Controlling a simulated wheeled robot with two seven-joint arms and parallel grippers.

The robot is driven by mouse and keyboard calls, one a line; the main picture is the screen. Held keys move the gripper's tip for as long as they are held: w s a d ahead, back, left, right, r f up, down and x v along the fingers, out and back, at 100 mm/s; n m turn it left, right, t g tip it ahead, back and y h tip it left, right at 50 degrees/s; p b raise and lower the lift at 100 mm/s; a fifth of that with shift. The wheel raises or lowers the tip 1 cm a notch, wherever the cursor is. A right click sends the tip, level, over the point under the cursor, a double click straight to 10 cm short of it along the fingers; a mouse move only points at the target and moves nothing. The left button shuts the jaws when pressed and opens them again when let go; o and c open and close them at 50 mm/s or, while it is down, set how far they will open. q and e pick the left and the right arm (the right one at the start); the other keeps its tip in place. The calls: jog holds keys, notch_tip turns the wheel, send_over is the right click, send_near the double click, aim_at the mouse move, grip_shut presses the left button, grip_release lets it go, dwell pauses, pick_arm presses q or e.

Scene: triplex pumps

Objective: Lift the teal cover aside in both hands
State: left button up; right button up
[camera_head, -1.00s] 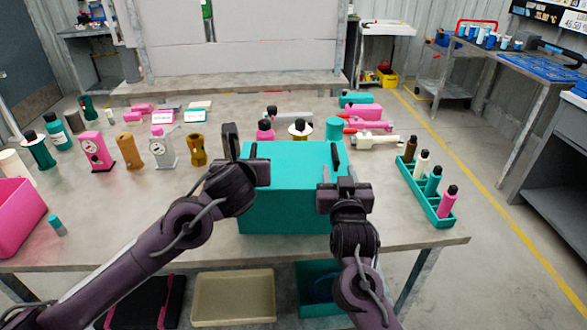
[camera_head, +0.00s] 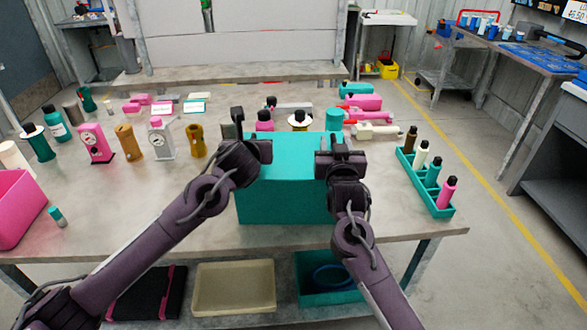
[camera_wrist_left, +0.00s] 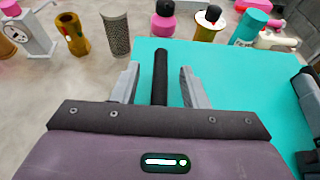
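The teal cover (camera_head: 284,208) is a box shape standing upright on the near edge of the grey table. My left gripper (camera_head: 240,138) is at its upper left edge. In the left wrist view the fingers of this gripper (camera_wrist_left: 158,85) are apart, with a black bar-like handle (camera_wrist_left: 160,68) between them and a gap on each side. The cover's teal top (camera_wrist_left: 225,75) spreads below and to the right. My right gripper (camera_head: 338,145) is at the cover's upper right edge and looks open. Its own body partly hides the handle there. What is under the cover is hidden.
A teal rack (camera_head: 425,185) of several bottles stands to the right. A pink bin (camera_head: 18,212) is at the left edge. Bottles and pump parts stand behind the cover, including a teal cylinder (camera_head: 334,119). Bare tabletop (camera_head: 150,200) lies left of the cover.

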pick_arm(q)
jog(key=shift+w+f, duration=0.15)
jog(key=shift+w, duration=0.25)
pick_arm(e)
jog(key=shift+w, duration=0.45)
pick_arm(q)
grip_shut()
pick_arm(e)
grip_shut()
dwell(0.5)
